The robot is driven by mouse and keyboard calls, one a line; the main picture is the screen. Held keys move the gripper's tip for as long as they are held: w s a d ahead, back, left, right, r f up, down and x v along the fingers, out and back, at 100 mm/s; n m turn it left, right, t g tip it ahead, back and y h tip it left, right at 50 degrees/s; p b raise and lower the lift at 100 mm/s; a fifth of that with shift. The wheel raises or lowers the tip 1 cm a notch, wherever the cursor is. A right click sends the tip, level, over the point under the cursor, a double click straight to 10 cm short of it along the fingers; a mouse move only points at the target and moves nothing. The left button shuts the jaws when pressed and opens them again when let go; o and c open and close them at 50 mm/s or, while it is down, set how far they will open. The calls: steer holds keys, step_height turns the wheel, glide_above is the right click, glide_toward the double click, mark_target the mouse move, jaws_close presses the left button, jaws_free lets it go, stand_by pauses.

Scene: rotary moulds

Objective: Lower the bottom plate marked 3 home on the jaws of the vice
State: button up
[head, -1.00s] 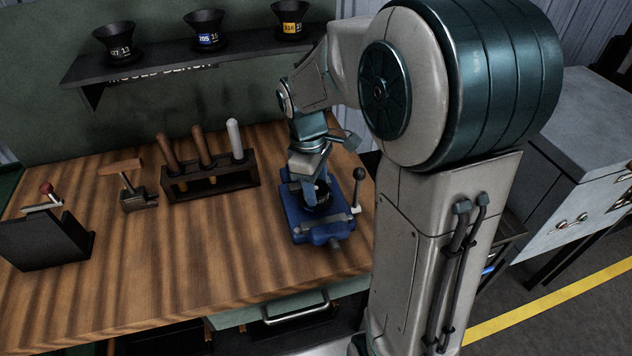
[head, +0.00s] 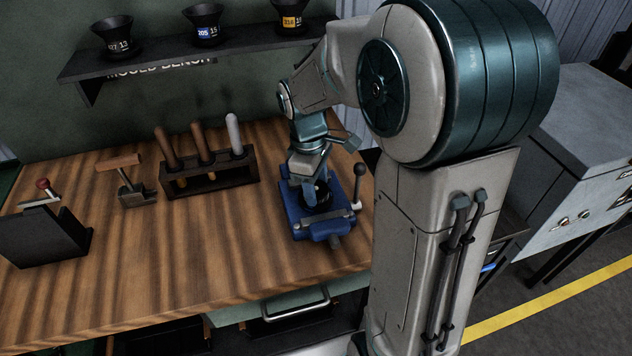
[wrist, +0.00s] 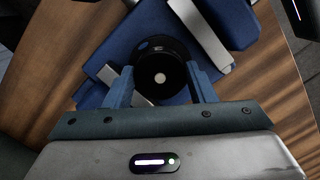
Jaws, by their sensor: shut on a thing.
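The blue vice (head: 325,222) stands on the wooden bench, in front of my column's left side, with pale metal jaws that also show in the wrist view (wrist: 199,32). My gripper (head: 316,190) points down over the vice. In the wrist view its two blue fingers (wrist: 160,88) are shut on a round black plate (wrist: 160,58) with a light centre spot. The plate is at the vice jaws; I cannot tell whether it touches them. No number 3 is readable on it.
A tool rack (head: 210,178) with several handles stands left of the vice. A wooden-handled tool (head: 126,180) and a black angled stand (head: 45,235) are farther left. The vice's lever (head: 358,185) rises at its right. A shelf (head: 190,52) with black funnel-shaped moulds hangs behind.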

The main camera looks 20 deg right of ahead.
steer(key=o, duration=1.2)
steer(key=shift+o, duration=0.2)
step_height(320, 180, up, 14)
steer(key=w+a, duration=0.1)
steer(key=shift+a, duration=0.2)
steer(key=shift+f, duration=0.1)
step_height(320, 180, up, 7)
steer(key=p, duration=0.7)
steer(key=shift+s, duration=0.1)
